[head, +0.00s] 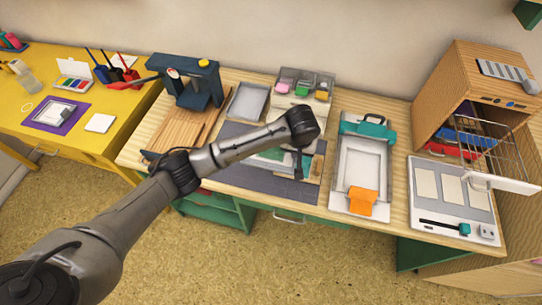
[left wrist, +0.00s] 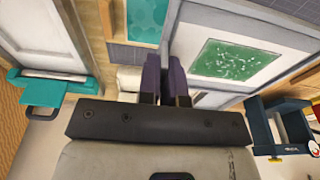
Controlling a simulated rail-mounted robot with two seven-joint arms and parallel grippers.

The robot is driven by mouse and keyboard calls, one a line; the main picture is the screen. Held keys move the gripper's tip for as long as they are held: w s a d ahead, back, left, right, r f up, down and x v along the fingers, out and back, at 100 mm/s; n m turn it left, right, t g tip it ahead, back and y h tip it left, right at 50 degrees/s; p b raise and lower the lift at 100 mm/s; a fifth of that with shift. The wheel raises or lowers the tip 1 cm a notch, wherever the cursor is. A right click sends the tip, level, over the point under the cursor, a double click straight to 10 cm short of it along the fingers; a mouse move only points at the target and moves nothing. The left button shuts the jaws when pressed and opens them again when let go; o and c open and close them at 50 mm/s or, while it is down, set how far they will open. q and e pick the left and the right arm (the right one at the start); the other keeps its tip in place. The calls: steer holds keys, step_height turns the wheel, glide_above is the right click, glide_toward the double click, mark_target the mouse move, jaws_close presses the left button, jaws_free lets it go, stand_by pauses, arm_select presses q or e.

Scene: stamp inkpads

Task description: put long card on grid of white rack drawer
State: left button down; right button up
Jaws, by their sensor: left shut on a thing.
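My left gripper (head: 299,170) hangs over the dark cutting mat in the middle of the bench. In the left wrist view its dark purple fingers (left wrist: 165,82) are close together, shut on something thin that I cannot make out. A green speckled sheet (left wrist: 236,59) lies in a pale frame beside the fingers, and a teal patterned piece (left wrist: 147,18) lies beyond them. I cannot tell which piece is the long card. The white rack drawer (head: 503,184) stands out of the wooden cabinet at the right, with a wire grid (head: 490,150) behind its front. My right gripper is not in view.
The wooden cabinet (head: 457,90) stands at the back right. A white board (head: 437,211) with several cream panels lies below the drawer. A tray with an orange clip (head: 361,203) stands between the mat (head: 240,190) and the board. A dark blue press (head: 203,90) stands to the left.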

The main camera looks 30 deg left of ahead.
mark_target(272, 153)
arm_select(q)
steer(key=a+f, duration=0.2)
steer(key=a, duration=0.1)
steer(key=a+f+b, duration=0.1)
steer(key=a+f, duration=0.1)
steer(key=a, duration=0.1)
steer(key=a+f+b, duration=0.1)
steer(key=a+f, duration=0.1)
steer(key=a, duration=0.1)
steer(key=shift+w+a, duration=0.25)
steer(key=shift+a, duration=0.1)
steer(key=shift+f+b, duration=1)
steer(key=shift+f, duration=1)
steer(key=c, duration=1.3)
jaws_free()
steer(key=shift+f, duration=0.1)
